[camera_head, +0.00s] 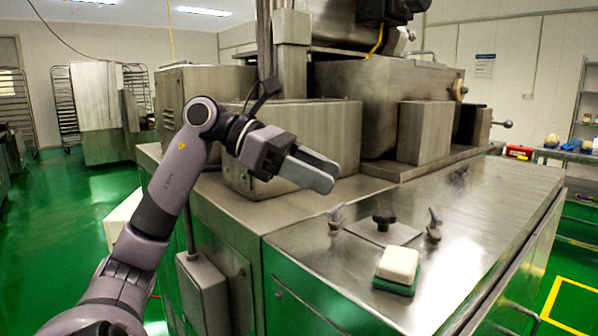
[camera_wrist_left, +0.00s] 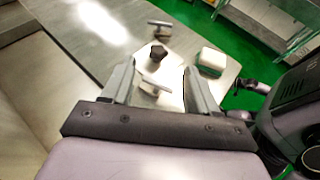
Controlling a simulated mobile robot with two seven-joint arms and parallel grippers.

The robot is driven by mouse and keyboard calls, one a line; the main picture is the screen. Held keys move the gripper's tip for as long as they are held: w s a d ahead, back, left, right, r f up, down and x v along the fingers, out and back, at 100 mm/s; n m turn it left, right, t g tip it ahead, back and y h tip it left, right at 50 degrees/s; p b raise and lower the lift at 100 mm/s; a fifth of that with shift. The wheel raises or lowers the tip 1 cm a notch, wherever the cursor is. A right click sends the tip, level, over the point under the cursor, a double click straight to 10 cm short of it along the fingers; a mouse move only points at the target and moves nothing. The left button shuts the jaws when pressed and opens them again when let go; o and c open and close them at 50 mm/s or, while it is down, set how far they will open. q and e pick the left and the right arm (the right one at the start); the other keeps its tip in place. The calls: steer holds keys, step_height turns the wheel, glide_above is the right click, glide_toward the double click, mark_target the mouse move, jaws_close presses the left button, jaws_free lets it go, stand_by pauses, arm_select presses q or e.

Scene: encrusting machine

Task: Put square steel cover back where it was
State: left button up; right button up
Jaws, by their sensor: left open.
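A square steel cover (camera_head: 368,233) with a black knob (camera_head: 384,219) lies flat on the steel machine top. Its edges are hard to make out in the left wrist view, where the black knob (camera_wrist_left: 157,54) shows beyond the fingers. One clamp handle (camera_head: 335,218) stands left of the cover and another (camera_head: 434,224) stands right of it. My left gripper (camera_head: 322,172) is open and empty, above and to the left of the cover. In the left wrist view, the nearer clamp handle (camera_wrist_left: 154,86) appears between the open fingers (camera_wrist_left: 160,76). My right gripper is out of view.
A white and green block like a sponge (camera_head: 397,266) rests in front of the cover. Steel housings (camera_head: 425,132) rise behind, and a steel box (camera_head: 290,143) stands behind my left gripper. The machine top (camera_head: 490,200) is clear to the right.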

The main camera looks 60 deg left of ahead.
arm_select(q)
steer(key=shift+v, duration=1.6)
